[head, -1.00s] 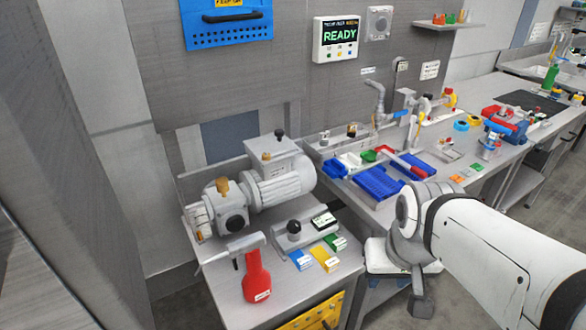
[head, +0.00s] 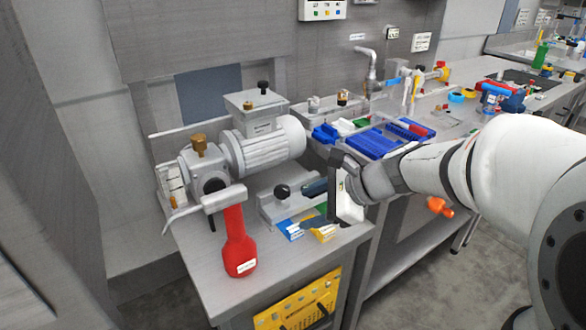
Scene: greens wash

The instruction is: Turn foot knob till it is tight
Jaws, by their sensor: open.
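A round black knob (head: 282,191) stands on a low grey bracket (head: 268,209) on the bench, in front of the motor; I take it for the foot knob. Another black knob (head: 263,87) sits on top of the motor's box, and a brass knob (head: 199,145) on the pump head. My gripper (head: 341,213) is open and empty. In the picture it is to the right of the foot knob, apart from it, and in front of the bracket's right end. How tight the knob is cannot be seen.
A grey motor (head: 265,150) with its pump fills the back of the bench (head: 205,265). A red-handled tool (head: 236,245) stands front left. Blue (head: 290,230) and yellow (head: 322,233) blocks lie before the bracket. Blue trays (head: 370,143) are on the bench behind my gripper.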

